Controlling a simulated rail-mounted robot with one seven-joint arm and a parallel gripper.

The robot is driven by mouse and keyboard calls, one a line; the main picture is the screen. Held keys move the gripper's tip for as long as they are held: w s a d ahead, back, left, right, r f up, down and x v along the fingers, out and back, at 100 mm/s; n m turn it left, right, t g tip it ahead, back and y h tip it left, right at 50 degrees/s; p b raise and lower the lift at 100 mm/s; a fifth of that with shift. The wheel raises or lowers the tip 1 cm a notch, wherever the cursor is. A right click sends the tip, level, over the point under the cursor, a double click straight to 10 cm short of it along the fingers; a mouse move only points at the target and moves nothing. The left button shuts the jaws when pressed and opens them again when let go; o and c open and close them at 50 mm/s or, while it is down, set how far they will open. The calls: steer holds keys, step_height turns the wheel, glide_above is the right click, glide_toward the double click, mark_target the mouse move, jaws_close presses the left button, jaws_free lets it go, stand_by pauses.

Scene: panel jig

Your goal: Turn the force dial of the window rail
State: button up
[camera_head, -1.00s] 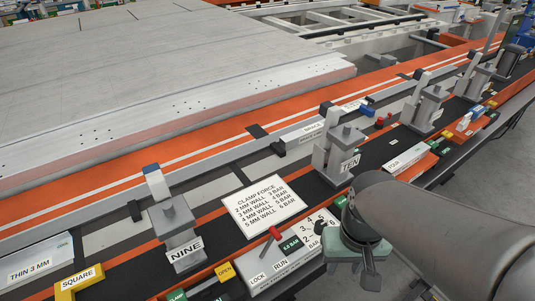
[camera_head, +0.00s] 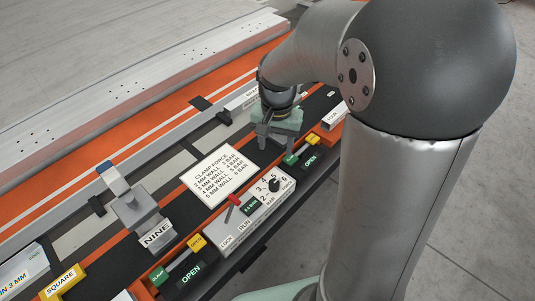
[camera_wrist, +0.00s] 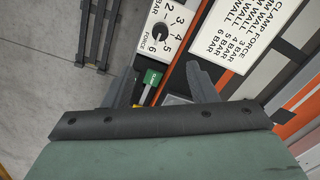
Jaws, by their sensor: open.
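The force dial (camera_head: 275,184) is a small black knob on the white control box (camera_head: 244,226), with a scale from 2 to 6 bar. It also shows at the top of the wrist view (camera_wrist: 163,34); I cannot tell where its pointer stands. A red lever (camera_head: 233,199) and a small dark green display (camera_head: 251,208) are on the same box. My gripper (camera_head: 275,140) is open and empty, over the rail beyond the dial and right of the clamp force card (camera_head: 221,175). Its fingers point toward the rail, apart from the dial.
The card pairs wall thickness with bar; 3 mm goes with 4 bar. Clamp NINE (camera_head: 140,215) stands left of the box. A yellow SQUARE block (camera_head: 62,281) is at lower left. The floor right of the rail is clear.

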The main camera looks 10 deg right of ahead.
mark_target(274, 182)
step_height(274, 182, down, 17)
steer(key=shift+f, duration=0.2)
stand_by(0.3)
steer(key=c, duration=1)
